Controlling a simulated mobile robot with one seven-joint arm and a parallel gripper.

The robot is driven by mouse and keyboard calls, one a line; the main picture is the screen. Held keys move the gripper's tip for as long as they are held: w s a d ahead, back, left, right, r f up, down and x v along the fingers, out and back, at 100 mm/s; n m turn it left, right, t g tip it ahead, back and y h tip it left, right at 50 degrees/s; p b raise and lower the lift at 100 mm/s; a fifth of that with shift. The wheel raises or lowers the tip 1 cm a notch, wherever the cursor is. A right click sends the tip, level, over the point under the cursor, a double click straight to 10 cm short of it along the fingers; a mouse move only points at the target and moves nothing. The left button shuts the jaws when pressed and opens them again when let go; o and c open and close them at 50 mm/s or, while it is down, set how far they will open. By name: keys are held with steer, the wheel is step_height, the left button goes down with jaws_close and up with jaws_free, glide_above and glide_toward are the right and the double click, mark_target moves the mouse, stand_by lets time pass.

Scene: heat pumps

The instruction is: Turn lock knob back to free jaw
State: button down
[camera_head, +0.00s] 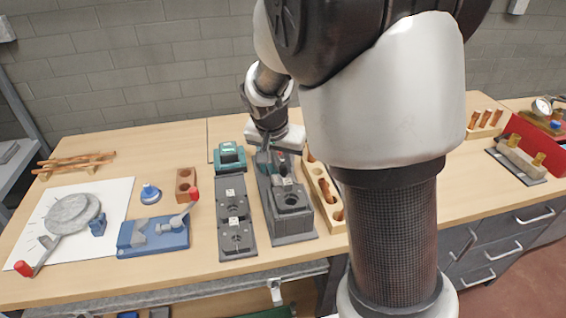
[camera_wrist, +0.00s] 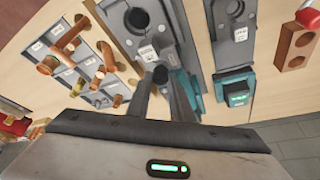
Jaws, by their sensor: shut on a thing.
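The dark grey fixture (camera_head: 290,226) stands on the bench just left of my arm in the head view. It carries a block with a round bore (camera_head: 291,199) and a small white label; the fixture also shows at the top of the wrist view (camera_wrist: 178,42). A small dark knob (camera_wrist: 160,73) sits beside the labelled block (camera_wrist: 148,52), which looks like the jaw. My gripper (camera_wrist: 154,80) comes down over the fixture's rear end, its fingers closed on the knob. The fingertips partly cover the knob, and its turn angle cannot be told. In the head view the grip is mostly hidden.
A plate with two bored blocks (camera_head: 236,238) and a teal device with a lit display (camera_head: 229,154) stand close left. A wooden rack with holes (camera_head: 329,208) is close right, partly behind my arm. A blue fixture (camera_head: 152,236) is further left. Bare bench lies in front.

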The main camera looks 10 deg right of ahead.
steer(key=n, duration=0.1)
steer(key=n+y, duration=0.1)
steer(key=n, duration=0.1)
steer(key=n+y, duration=0.1)
steer(key=n, duration=0.1)
steer(key=shift+d+t+b, duration=0.25)
steer(key=shift+t+b, duration=0.15)
steer(key=n+y+b, duration=0.1)
steer(key=n, duration=0.3)
steer(key=shift+y+b, duration=0.4)
steer(key=shift+n, duration=0.4)
steer(key=c, duration=1.9)
jaws_free()
steer(key=shift+o, duration=0.2)
steer(key=shift+r, duration=0.1)
steer(key=p+v, duration=0.1)
steer(key=v, duration=1.6)
steer(key=shift+r+p, duration=0.15)
steer(key=shift+p, duration=0.2)
steer(key=shift+r, duration=0.1)
